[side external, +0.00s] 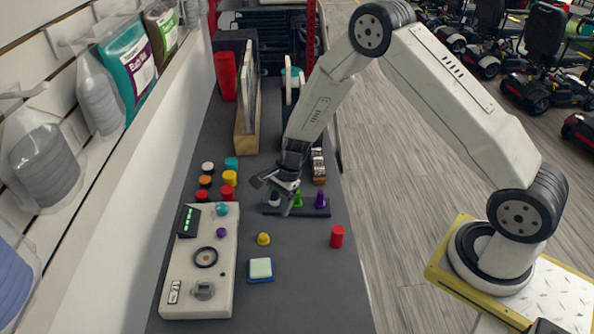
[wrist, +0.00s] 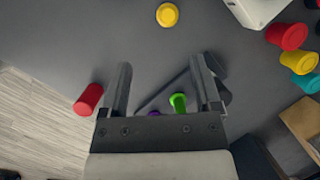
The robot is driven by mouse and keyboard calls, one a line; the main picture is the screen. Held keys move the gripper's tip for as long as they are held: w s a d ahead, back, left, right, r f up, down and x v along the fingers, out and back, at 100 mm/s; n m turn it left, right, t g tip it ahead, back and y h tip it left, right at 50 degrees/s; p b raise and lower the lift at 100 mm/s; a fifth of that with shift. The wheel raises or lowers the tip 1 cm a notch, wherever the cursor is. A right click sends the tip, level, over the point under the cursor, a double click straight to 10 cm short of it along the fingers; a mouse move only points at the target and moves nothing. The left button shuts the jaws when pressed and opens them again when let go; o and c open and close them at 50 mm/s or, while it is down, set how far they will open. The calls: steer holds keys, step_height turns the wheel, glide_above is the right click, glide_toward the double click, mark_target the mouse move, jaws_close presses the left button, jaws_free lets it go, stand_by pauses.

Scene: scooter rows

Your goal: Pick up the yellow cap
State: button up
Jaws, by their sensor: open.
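A small yellow cap (side external: 263,239) sits by itself on the dark counter, just right of the white control box. It also shows at the top of the wrist view (wrist: 167,15), beyond my fingertips. Another yellow piece, a cylinder (side external: 229,177), stands in the colored group at the back left, and shows at the right of the wrist view (wrist: 299,62). My gripper (side external: 272,185) hangs over the dark rack, behind the lone yellow cap and apart from it. Its two fingers (wrist: 161,60) are spread, with nothing held between them.
The dark rack (side external: 328,212) holds green (side external: 298,199) and purple (side external: 320,199) pieces under my gripper. A red cylinder (side external: 337,236) stands to the right. The control box (side external: 186,271) and a blue-based pad (side external: 261,269) are in front. Counter around the lone cap is clear.

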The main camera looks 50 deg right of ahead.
mark_target(263, 236)
steer(key=shift+w+a+f+m+y, duration=0.15)
steer(key=shift+w+f+m, duration=0.15)
steer(key=shift+f+m, duration=0.3)
steer(key=shift+w+f+m+y, duration=0.1)
steer(key=shift+w+f+m, duration=0.25)
steer(key=shift+f, duration=0.5)
steer(key=shift+w+a+f+m+y, duration=0.15)
steer(key=shift+w+f+m, duration=0.1)
steer(key=shift+f+m, duration=0.4)
steer(key=shift+f, duration=0.1)
steer(key=shift+x, duration=1.2)
steer(key=shift+f, duration=0.1)
steer(key=shift+x, duration=2.5)
steer(key=shift+s, duration=0.1)
steer(key=shift+c, duration=0.2)
jaws_close()
